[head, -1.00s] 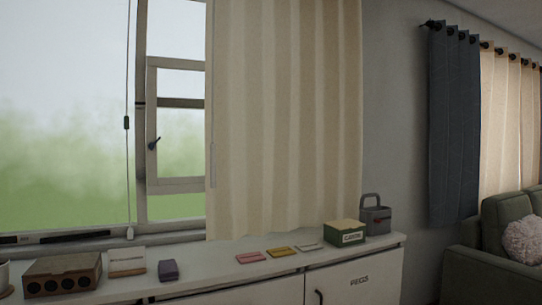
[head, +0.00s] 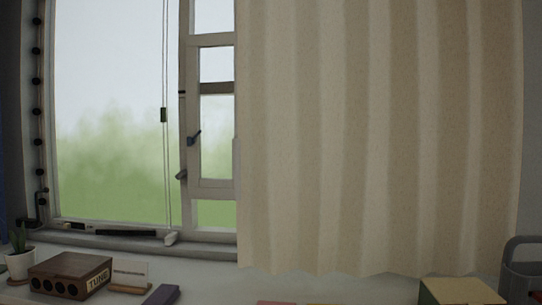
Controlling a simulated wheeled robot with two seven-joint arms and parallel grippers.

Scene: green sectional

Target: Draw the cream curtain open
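The cream curtain (head: 380,130) hangs in soft vertical folds over the right part of the window in the head view. Its left edge runs down just right of the window latch, and its hem hangs just above the white cabinet top. A thin pale strip (head: 236,165) shows along its left edge. The window (head: 110,120) to its left is uncovered, with green and pale sky outside. The curtain's top is out of the frame. Neither of my grippers is in view.
A cord (head: 165,60) hangs by the window.

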